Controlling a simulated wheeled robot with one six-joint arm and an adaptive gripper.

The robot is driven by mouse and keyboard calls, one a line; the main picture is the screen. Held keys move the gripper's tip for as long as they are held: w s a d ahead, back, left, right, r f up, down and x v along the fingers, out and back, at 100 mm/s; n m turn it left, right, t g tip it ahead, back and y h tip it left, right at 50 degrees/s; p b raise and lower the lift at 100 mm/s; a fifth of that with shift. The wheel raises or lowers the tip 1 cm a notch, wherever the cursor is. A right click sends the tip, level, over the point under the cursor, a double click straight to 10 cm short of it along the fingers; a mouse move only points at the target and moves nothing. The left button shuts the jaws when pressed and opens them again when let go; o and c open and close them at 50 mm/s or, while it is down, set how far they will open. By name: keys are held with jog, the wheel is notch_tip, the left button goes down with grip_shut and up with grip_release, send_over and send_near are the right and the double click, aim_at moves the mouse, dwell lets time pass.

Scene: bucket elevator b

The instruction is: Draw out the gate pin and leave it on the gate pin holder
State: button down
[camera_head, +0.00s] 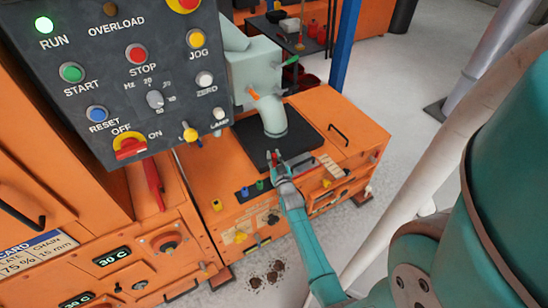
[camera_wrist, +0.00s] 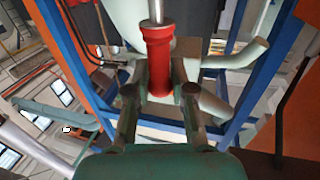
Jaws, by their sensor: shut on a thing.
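My gripper (camera_head: 283,164) is over the front part of the orange machine top, below the pale green spout (camera_head: 271,115). In the wrist view my gripper (camera_wrist: 160,92) is shut on a red cylindrical grip with a bare metal shaft, which I take for the gate pin (camera_wrist: 158,45). The shaft points up in that view and runs out of the top of the picture. In the head view the pin is mostly hidden by the fingers. I cannot make out for sure which part is the gate pin holder.
The pale green housing (camera_head: 258,68) stands behind the spout. A dark plate (camera_head: 250,146) lies under it. The control panel (camera_head: 110,60) fills the upper left. Small coloured parts (camera_head: 245,191) sit on the orange top left of my gripper. A blue post (camera_head: 345,45) rises behind.

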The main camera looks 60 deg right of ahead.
jog(key=shift+r, duration=2)
